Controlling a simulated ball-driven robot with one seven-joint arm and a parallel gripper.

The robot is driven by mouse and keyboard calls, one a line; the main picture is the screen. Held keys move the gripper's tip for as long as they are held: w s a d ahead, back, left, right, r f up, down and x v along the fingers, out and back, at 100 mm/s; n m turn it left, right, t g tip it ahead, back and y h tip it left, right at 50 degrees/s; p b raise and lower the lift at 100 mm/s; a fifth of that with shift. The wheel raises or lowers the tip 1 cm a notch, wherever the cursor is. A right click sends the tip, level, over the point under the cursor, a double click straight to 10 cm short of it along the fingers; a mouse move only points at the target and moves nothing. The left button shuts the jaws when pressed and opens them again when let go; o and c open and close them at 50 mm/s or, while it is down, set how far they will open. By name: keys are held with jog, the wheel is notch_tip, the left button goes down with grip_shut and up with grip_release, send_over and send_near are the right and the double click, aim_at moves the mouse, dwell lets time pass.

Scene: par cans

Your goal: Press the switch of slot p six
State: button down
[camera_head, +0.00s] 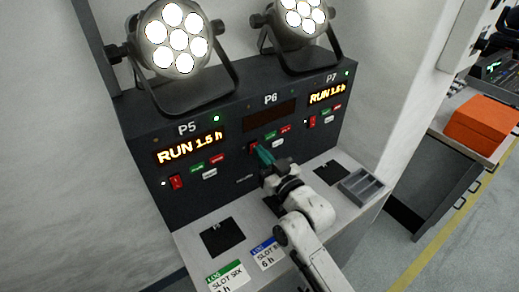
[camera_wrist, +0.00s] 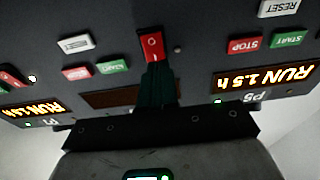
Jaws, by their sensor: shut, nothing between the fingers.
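Slot P6 is the middle section of the dark panel, and its display (camera_head: 270,115) is dark. Its red rocker switch (camera_wrist: 152,44) shows in the wrist view, which is upside down; in the head view the switch is mostly hidden by my gripper. My gripper (camera_head: 261,152) is shut and empty, its green fingers pointing at the panel at the P6 switch. In the wrist view the fingertips (camera_wrist: 156,68) end right at the switch's edge; I cannot tell whether they touch it. P6's green button (camera_head: 277,143) and red button (camera_head: 286,128) are beside it.
P5's display (camera_head: 188,149) and P7's display (camera_head: 327,93) read RUN 1.5 h, with red switches (camera_head: 176,182) and (camera_head: 312,122) below. Two lit lamps (camera_head: 172,38) and (camera_head: 302,17) stand on top. A grey tray (camera_head: 361,186) sits on the ledge at right.

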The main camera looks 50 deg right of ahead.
jog(key=shift+w+d, duration=0.15)
jog(key=shift+w, duration=0.35)
jog(key=shift+w+r+p, duration=0.15)
jog(key=shift+r+p, duration=0.25)
jog(key=shift+p, duration=0.35)
jog(key=shift+f, duration=0.3)
